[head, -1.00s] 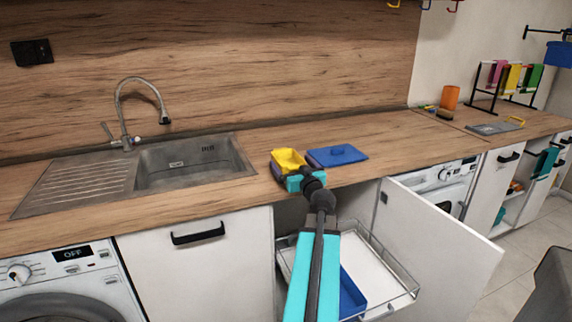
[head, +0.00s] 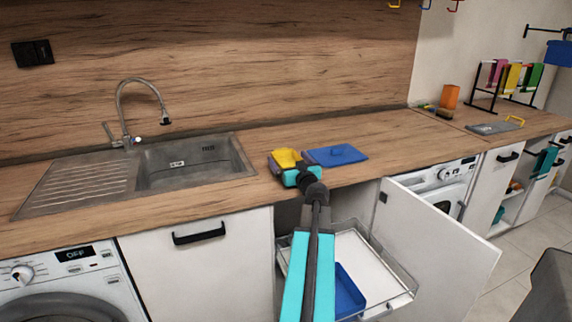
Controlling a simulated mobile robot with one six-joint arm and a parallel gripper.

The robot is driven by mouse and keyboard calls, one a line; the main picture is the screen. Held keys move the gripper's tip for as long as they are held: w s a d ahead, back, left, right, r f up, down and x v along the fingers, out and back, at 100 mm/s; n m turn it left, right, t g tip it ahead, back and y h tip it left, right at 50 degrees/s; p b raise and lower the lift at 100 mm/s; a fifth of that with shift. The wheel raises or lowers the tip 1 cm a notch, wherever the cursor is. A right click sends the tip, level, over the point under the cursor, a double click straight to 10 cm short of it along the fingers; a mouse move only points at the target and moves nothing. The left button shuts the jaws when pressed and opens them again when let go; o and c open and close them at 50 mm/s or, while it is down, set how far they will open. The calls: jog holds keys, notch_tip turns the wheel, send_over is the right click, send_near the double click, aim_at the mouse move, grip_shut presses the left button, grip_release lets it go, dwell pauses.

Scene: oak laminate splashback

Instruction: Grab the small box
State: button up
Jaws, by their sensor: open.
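A small yellow box (head: 287,158) is on the countertop, just left of a flat blue lid (head: 336,155) with a handle. My gripper (head: 284,169), teal and black, is right at the yellow box on its near side. Its jaws are open, and I cannot tell whether they touch the box. The gripper hides the near lower part of the box. A blue box (head: 349,292) sits in the pulled-out wire drawer (head: 395,299) below, partly hidden by my arm.
A sink (head: 190,163) with a tall tap is at the left. An open white cabinet door (head: 440,235) stands right of the drawer. An orange cup (head: 449,96) and a towel rack are at the far right.

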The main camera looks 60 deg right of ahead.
jog(key=shift+w+d, duration=0.45)
jog(key=shift+w, duration=0.05)
jog(key=c, duration=1.2)
jog(key=shift+o, duration=0.2)
